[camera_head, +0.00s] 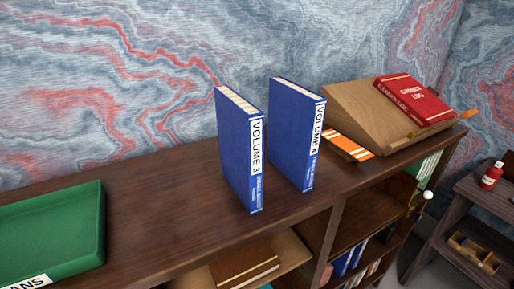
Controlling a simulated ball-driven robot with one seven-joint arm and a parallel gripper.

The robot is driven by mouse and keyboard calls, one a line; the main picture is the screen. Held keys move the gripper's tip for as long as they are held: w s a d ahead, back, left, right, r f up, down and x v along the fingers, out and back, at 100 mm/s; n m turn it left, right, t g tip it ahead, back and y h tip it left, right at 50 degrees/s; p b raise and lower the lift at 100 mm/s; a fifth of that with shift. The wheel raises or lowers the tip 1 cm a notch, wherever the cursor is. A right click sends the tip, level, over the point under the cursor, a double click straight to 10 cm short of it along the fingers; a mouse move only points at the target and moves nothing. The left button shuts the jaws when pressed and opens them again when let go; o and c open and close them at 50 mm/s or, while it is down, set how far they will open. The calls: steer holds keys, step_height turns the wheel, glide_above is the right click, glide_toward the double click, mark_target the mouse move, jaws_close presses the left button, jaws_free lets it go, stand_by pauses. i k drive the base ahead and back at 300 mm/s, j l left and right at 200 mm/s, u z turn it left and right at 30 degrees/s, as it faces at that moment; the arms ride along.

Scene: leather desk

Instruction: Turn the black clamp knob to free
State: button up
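I cannot make out a black clamp knob in this view. My gripper is not in view either. A wooden sloped stand (350,104) sits at the far right end of the dark wooden shelf top (150,212). A red book (412,99) marked as a log rests on its slope. A small orange piece (468,114) shows at the stand's right edge. A small white ball (428,195) shows in front of the shelf unit's right end; I cannot tell what it belongs to.
Two blue books, Volume 3 (238,150) and Volume 4 (297,134), stand upright and apart. An orange-striped item (347,145) lies by the stand. A green bin (50,235) is at left. A side table (484,207) at right holds a red bottle (491,176).

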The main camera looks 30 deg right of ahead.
mark_target(415, 216)
steer(key=z, duration=1.3)
